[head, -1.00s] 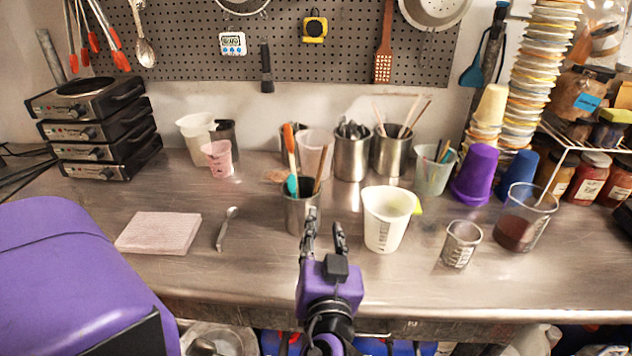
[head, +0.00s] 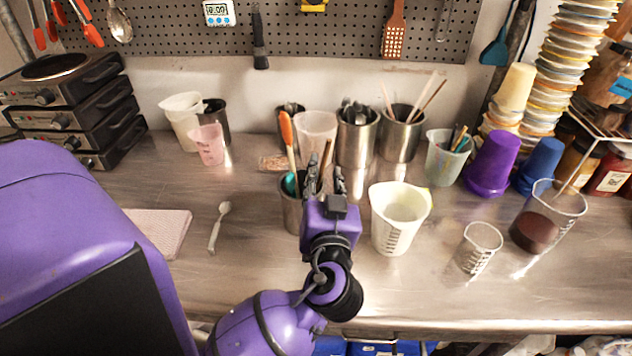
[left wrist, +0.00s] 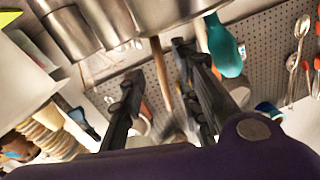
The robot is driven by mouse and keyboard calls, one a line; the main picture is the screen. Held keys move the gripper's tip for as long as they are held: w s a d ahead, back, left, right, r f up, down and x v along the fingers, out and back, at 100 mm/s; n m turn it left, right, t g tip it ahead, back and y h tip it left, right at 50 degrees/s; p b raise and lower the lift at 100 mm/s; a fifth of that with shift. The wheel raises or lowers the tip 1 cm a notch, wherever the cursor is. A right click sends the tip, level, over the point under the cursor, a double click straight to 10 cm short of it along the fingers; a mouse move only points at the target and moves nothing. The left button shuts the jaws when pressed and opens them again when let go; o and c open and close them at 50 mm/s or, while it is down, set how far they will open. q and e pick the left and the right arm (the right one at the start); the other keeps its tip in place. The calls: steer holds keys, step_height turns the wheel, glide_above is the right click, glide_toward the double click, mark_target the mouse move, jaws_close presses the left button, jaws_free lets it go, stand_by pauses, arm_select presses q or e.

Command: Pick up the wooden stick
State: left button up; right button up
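The wooden stick (head: 326,153) stands leaning in a metal cup (head: 291,208) that also holds an orange-tipped tool and a teal tool (head: 290,183). In the left wrist view the stick (left wrist: 160,72) runs between my finger pads, with a visible gap on both sides. My left gripper (head: 326,170) is open, right at the cup's rim, and hides part of the cup and the stick's lower part. It also shows open in the left wrist view (left wrist: 156,66). My right gripper is not in view.
A white measuring jug (head: 398,220) stands close right of my gripper, with a small clear beaker (head: 478,248) beyond. Metal cups of utensils (head: 357,138) stand behind. The counter front is clear.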

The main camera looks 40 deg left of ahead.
mark_target(323, 167)
arm_select(q)
steer(key=x, duration=0.2)
steer(key=p+x, duration=0.1)
steer(key=x, duration=0.1)
steer(key=shift+s+r, duration=0.1)
steer(key=shift+r, duration=0.2)
steer(key=shift+a+f, duration=0.15)
steer(key=c, duration=0.7)
jaws_close()
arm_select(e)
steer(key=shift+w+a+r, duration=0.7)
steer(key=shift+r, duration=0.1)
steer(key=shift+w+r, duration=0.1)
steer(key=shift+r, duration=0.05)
arm_select(q)
step_height(323, 167, up, 9)
steer(key=shift+r, duration=0.5)
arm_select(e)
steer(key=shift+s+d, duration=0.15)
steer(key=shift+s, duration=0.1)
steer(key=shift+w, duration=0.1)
